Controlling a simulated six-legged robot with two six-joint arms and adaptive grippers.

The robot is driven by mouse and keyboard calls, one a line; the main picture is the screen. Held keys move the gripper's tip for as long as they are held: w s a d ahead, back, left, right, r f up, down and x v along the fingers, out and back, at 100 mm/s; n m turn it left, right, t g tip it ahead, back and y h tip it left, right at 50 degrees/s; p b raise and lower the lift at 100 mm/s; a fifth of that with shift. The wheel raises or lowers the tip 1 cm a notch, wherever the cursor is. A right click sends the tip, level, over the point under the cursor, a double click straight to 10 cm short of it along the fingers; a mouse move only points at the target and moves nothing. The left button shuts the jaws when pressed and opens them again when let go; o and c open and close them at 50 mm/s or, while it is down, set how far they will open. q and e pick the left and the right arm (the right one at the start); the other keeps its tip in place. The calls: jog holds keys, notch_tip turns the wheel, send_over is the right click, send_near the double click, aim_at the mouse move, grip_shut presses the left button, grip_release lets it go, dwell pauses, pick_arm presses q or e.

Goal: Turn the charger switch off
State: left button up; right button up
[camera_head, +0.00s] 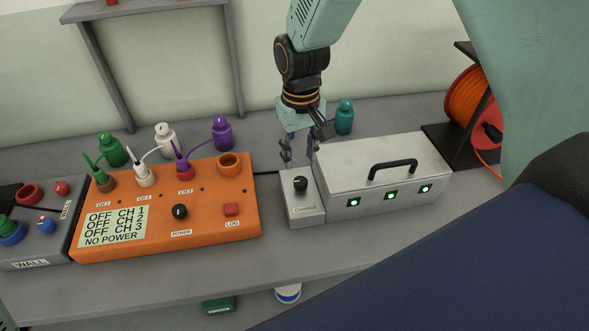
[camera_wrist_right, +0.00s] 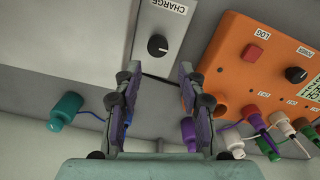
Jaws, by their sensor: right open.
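The charger switch is a black round knob (camera_head: 300,184) on a small light-grey box labelled CHARGE (camera_head: 306,214). A pale line marks the knob's face. My right gripper (camera_head: 299,153) hangs just behind and above the knob, pointing down, its fingers apart and empty. In the right wrist view the knob (camera_wrist_right: 157,46) appears beyond the open fingertips (camera_wrist_right: 158,80), roughly centred between them and not touched. The metal case (camera_head: 380,172) beside the box has a black handle and three lit green lamps. My left gripper is not in view.
An orange panel (camera_head: 245,215) with a POWER knob, a red LOG button and a screen reading NO POWER stands left of the charger. Bottles (camera_head: 222,133) stand behind it. A teal bottle (camera_head: 344,117) is close behind the gripper. An orange reel (camera_head: 472,100) stands right.

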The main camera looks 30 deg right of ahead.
aim_at(301, 181)
jog(key=shift+w+d+f, duration=0.1)
jog(key=shift+w+f, duration=0.05)
jog(key=shift+f, duration=0.05)
jog(key=f, duration=0.6)
jog(key=shift+s+f, duration=0.2)
jog(key=shift+s, duration=0.15)
jog(key=shift+w+d+f, duration=0.2)
jog(key=shift+w+f, duration=0.05)
jog(key=shift+f, duration=0.45)
jog(key=shift+s+r, duration=0.1)
jog(key=shift+s, duration=0.05)
jog(key=shift+a, duration=0.15)
jog(key=shift+c, duration=1.2)
grip_shut()
